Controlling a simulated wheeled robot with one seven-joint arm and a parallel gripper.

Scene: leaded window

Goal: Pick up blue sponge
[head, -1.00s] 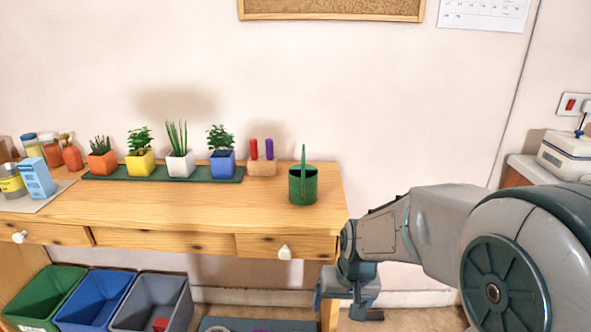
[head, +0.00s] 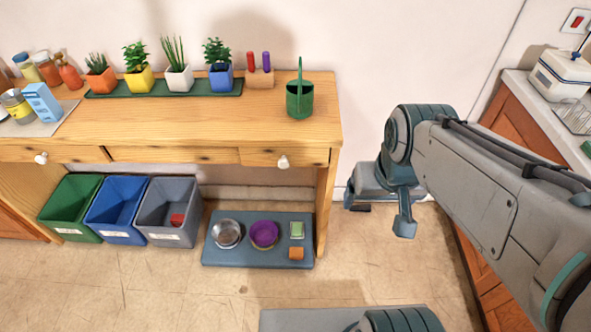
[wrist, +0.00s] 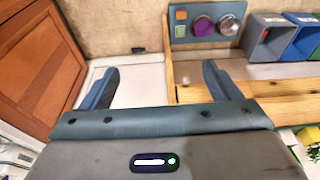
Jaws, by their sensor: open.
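I make out no blue sponge in either view. A blue-grey mat (head: 215,256) lies on the floor under the workbench, and shows at the top of the wrist view (wrist: 178,31). My gripper (head: 378,213) is right of the bench's right leg, clear of the mat. In the wrist view its two fingers (wrist: 160,75) stand wide apart with nothing between them.
A metal bowl (head: 227,233) and a purple bowl (head: 264,234) share the mat. Green (head: 70,207), blue (head: 116,208) and grey (head: 170,210) bins stand to its left; the grey one holds a red item. The workbench (head: 200,125) overhangs them. A wooden cabinet (head: 518,135) stands right.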

